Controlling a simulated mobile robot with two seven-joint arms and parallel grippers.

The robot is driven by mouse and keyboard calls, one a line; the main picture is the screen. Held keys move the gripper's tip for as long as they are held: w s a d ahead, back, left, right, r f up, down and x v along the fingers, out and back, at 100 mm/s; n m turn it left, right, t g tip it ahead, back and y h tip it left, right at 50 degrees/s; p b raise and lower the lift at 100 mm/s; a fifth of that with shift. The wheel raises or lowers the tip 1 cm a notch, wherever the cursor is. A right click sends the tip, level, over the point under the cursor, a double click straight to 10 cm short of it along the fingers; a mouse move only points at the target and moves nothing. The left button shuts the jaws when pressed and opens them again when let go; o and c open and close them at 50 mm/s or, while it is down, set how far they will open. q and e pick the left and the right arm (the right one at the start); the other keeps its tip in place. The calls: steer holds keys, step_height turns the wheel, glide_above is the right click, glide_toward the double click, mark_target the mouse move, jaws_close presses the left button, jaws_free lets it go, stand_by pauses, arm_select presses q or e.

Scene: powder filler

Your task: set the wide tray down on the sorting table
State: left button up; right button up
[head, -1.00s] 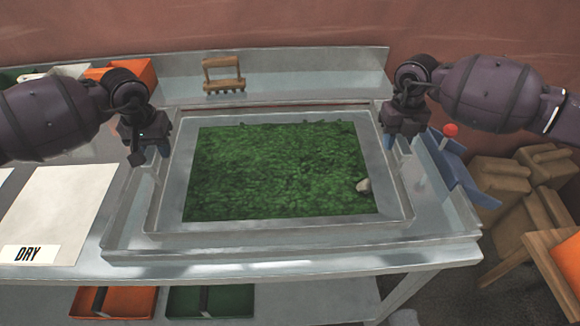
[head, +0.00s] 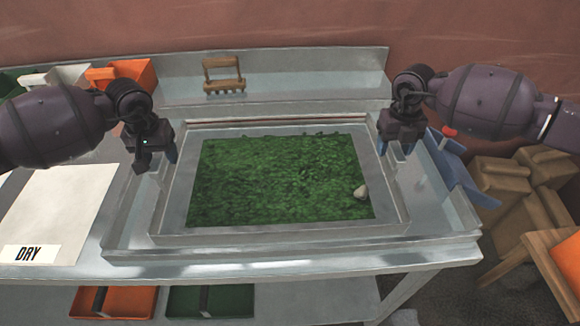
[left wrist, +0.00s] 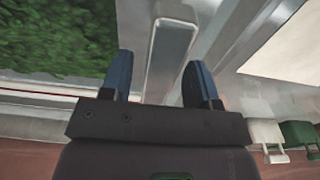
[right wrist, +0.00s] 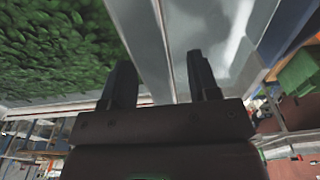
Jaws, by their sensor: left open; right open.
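Contact with the fingers is unclear.
A white panel marked DRY (head: 62,215) lies to the left. A small wooden rake (head: 223,75) stands on the back shelf. An orange bin (head: 125,73) is at back left.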

arm_select(q)
steer(key=shift+r, duration=0.1)
step_height(320, 180, up, 12)
steer(key=s, duration=0.1)
arm_select(e)
step_height(320, 180, up, 12)
steer(key=shift+w, duration=0.35)
stand_by(0.6)
stand_by(0.5)
